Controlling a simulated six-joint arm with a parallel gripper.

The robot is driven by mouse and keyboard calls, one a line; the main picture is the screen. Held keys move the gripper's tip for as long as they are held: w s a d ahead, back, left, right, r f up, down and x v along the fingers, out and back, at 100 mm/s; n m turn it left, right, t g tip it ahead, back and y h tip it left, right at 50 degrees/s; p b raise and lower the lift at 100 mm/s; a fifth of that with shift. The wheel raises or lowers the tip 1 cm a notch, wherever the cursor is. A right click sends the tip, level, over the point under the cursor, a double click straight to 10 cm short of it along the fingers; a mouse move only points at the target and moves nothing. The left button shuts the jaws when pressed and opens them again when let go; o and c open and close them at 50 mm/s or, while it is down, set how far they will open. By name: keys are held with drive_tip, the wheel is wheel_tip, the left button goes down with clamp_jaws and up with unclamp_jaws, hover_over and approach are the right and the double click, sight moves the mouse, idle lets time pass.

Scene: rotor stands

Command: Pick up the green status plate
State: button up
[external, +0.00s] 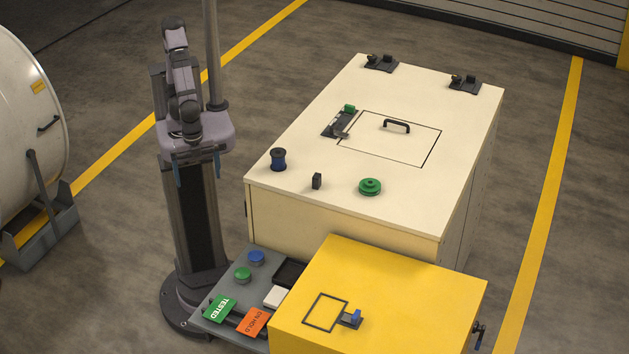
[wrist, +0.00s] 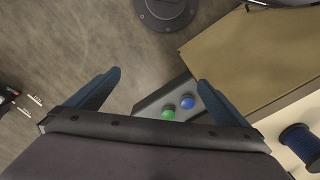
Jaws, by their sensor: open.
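The green status plate (external: 219,308), lettered TESTED, sits tilted at the front left of the grey panel (external: 216,287) in the external view. An orange plate (external: 254,321), lettered ON HOLD, is beside it on the right. I cannot make out the green plate in the wrist view. My gripper (external: 197,174) hangs open and empty by the column, well above and behind the panel. Its two blue fingers are spread wide in the wrist view (wrist: 160,80).
A green button (external: 243,273) and a blue button (external: 256,257) stand on the panel behind the plates. A yellow box (external: 390,300) adjoins the panel's right side. A cream cabinet (external: 300,205) behind carries a blue spool (external: 278,159) and a green pulley (external: 370,187).

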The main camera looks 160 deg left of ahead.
sight(219, 308)
drive_tip(key=w+d+r+n+t+b, duration=0.1)
drive_tip(key=w+d+r+t+b, duration=0.35)
drive_tip(key=w, duration=0.75)
drive_tip(key=w+d+r+t+b, duration=0.4)
drive_tip(key=w+d+t, duration=0.1)
drive_tip(key=w, duration=0.8)
drive_tip(key=w+d+r+n+t+b, duration=0.1)
drive_tip(key=w+d+r+t+b, duration=0.35)
drive_tip(key=w, duration=0.75)
drive_tip(key=s+a+f+n+g+y+b, duration=0.2)
drive_tip(key=f+n+y+b, duration=0.2)
drive_tip(key=f+y, duration=0.1)
drive_tip(key=s+a+f+n+g+y+b, duration=0.2)
drive_tip(key=a+f+n+y+b, duration=0.1)
drive_tip(key=f+y, duration=0.2)
wheel_tip(219, 308, down, 26)
drive_tip(key=shift+w+f, duration=0.15)
drive_tip(key=shift+p+x, duration=0.35)
drive_tip(key=shift+x, duration=3.3)
